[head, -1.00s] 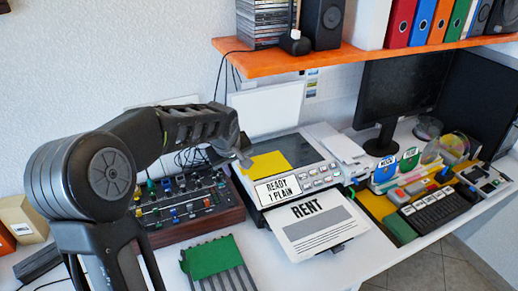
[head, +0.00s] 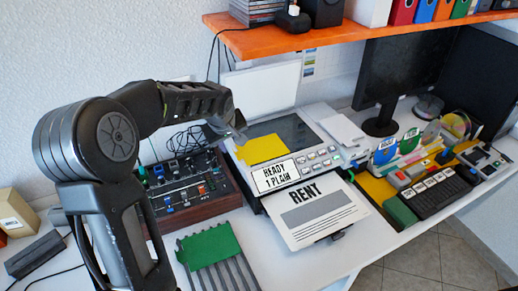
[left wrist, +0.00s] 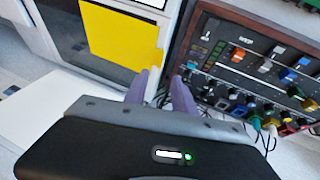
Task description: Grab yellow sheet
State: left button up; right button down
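The yellow sheet (head: 262,149) lies flat on the dark scanner glass of the printer (head: 298,131), behind its "READY 1 PLAIN" display (head: 277,176). The sheet also shows at the upper left of the left wrist view (left wrist: 120,35). My left gripper (head: 236,130) is at the sheet's left end, above the printer's left edge. In the left wrist view its two purplish fingers (left wrist: 162,88) stand a little apart with no sheet between them. One finger overlaps the sheet's near corner in that view; I cannot tell whether they touch. My right gripper is not in view.
The mixer (head: 183,188) with knobs stands left of the printer, close to the left gripper. A green-topped striped piece (head: 212,250) lies nearer. An orange shelf (head: 290,40) hangs above the back.

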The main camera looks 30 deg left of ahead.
pick_arm(q)
jog(key=p+x, duration=0.1)
jog(key=x, duration=0.4)
jog(key=shift+w+p, duration=0.1)
jog(key=shift+p, duration=0.2)
jog(key=shift+c, duration=0.5)
grip_shut()
dwell(0.4)
